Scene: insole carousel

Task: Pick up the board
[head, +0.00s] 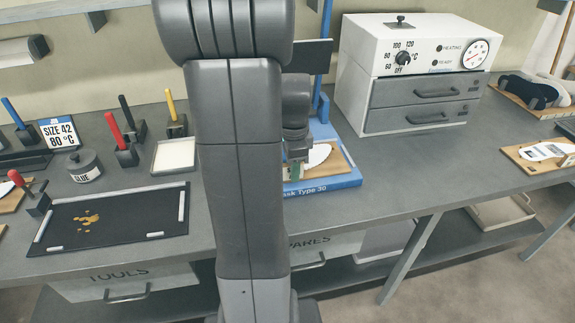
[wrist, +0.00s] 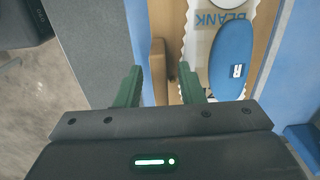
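In the wrist view the board (wrist: 175,40) carries a white sheet lettered "BLANK" (wrist: 200,45) and a blue oval pad (wrist: 232,60) with a small white label. A brown wooden block (wrist: 158,72) stands along the board's edge. My gripper (wrist: 161,82) has its two green fingers apart, one on each side of this block, with gaps showing. My gripper also shows in the head view (head: 292,172), at the board's left end.
A white heating oven (head: 410,70) with two drawers stands behind and right. Another board (head: 545,152) with a white insole lies at right. A black mat (head: 115,220) with yellow spots and a glue pot (head: 85,166) are at left. The bench front right of the blue base (head: 325,184) is clear.

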